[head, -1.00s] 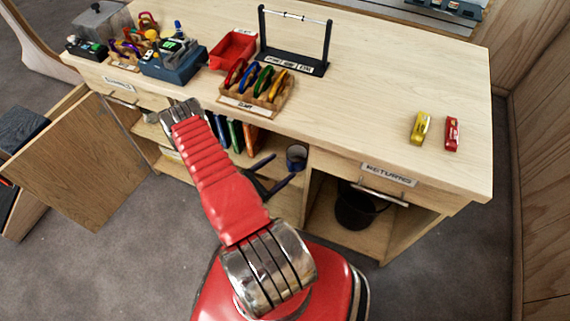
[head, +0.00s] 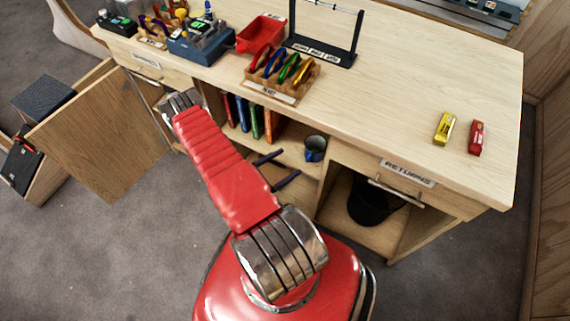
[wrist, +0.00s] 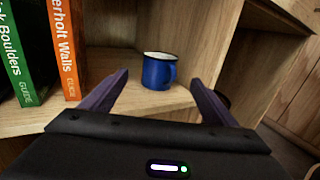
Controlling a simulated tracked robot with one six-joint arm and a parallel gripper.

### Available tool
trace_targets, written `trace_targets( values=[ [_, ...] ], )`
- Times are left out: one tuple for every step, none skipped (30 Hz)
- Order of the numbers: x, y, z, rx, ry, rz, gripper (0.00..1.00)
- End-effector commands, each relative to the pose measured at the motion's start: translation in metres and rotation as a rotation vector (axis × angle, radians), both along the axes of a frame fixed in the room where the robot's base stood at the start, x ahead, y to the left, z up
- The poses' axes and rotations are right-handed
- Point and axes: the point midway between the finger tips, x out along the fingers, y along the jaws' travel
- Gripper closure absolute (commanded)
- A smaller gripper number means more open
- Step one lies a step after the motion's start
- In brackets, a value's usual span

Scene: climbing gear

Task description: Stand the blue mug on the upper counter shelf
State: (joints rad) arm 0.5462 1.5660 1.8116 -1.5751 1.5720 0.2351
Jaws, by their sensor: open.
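The blue mug (wrist: 158,72) stands upright on the upper counter shelf (wrist: 125,119), with its pale inside showing at the top and its handle toward the right. It also shows in the head view (head: 315,149), under the counter top. My gripper (wrist: 157,84) is open and empty, its two dark fingers pointing at the shelf. In the wrist view the mug appears between the fingertips and a little beyond them. In the head view the gripper fingers (head: 278,169) are left of the mug and short of it, with no contact visible.
Several guide books (wrist: 62,45) stand upright left of the mug, and a wooden divider (head: 328,168) is on its right. A dark bucket (head: 368,202) sits in the right compartment below the returns drawer. The counter top overhangs the shelf. An open cabinet door (head: 100,130) stands at left.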

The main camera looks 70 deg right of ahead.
Motion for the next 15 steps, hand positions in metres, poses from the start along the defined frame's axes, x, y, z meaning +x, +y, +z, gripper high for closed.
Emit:
trace_targets(
  values=[
    [-0.0001,-0.0001,0.0,0.0,0.0,0.0,0.19],
    [0.0,-0.0001,0.0,0.0,0.0,0.0,0.19],
    [0.0,-0.0001,0.0,0.0,0.0,0.0,0.19],
    [0.0,-0.0001,0.0,0.0,0.0,0.0,0.19],
    [0.0,-0.0001,0.0,0.0,0.0,0.0,0.19],
    [0.0,-0.0001,0.0001,0.0,0.0,0.0,0.19],
    [0.0,-0.0001,0.0001,0.0,0.0,0.0,0.19],
    [0.0,-0.0001,0.0001,0.0,0.0,0.0,0.19],
    [0.0,-0.0001,0.0001,0.0,0.0,0.0,0.19],
    [0.0,-0.0001,0.0001,0.0,0.0,0.0,0.19],
    [0.0,-0.0001,0.0001,0.0,0.0,0.0,0.19],
    [0.0001,-0.0002,0.0002,-0.001,-0.001,0.0,0.19],
    [0.0005,-0.0003,0.0007,-0.001,-0.001,-0.001,0.19],
    [0.0013,-0.0004,0.0016,-0.002,-0.003,-0.002,0.19],
    [0.0027,-0.0008,0.0036,-0.003,-0.007,-0.004,0.19]
  ],
)
